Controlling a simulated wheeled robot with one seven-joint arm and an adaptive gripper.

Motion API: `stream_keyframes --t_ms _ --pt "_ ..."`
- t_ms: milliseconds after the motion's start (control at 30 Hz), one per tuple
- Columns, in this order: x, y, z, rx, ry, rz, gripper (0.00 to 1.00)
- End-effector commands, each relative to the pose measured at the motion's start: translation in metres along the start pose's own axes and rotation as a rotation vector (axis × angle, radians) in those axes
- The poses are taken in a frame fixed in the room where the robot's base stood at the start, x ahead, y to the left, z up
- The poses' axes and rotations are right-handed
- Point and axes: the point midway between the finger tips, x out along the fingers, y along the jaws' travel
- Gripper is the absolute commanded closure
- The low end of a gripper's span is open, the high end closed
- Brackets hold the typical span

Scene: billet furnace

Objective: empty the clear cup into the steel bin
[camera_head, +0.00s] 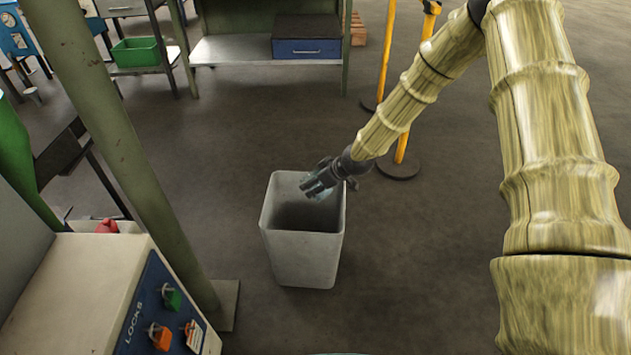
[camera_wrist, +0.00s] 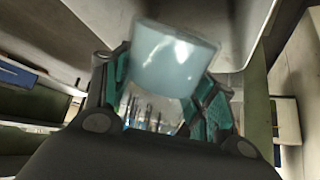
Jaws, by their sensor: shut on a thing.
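The steel bin (camera_head: 302,258) stands on the floor, a grey open-topped square container. My gripper (camera_head: 320,182) is over the right part of its mouth, at about rim height. The clear cup (camera_wrist: 172,62) is held between the two finger pads in the wrist view, a pale bluish see-through cup. It looks tilted, with the bin's pale wall (camera_wrist: 235,30) behind it. In the head view the cup is small and mostly hidden by the fingers. I cannot tell whether anything is in the cup. The bin's inside is dark, and its bottom is not clear to see.
A green post (camera_head: 125,150) and a control cabinet (camera_head: 75,290) with a blue lock panel stand left of the bin. Yellow posts (camera_head: 401,150) stand behind my arm. A workbench (camera_head: 262,50) with a blue box is at the back. The floor right of the bin is clear.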

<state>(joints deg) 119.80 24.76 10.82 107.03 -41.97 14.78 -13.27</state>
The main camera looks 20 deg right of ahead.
Motion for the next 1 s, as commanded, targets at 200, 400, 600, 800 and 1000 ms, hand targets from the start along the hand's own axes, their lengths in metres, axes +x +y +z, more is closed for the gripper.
stream_keyframes --t_ms 200,400,600,800,1000 --pt "-0.004 0.0 -0.004 0.0 -0.06 0.0 0.67" --pt "-0.005 0.0 -0.006 0.001 -0.118 0.0 0.67" --pt "-0.007 0.0 -0.009 -0.001 -0.178 0.0 0.67" --pt "-0.009 0.0 -0.011 0.0 -0.241 0.0 0.67" --pt "-0.01 0.0 -0.014 0.0 -0.31 0.0 0.67"
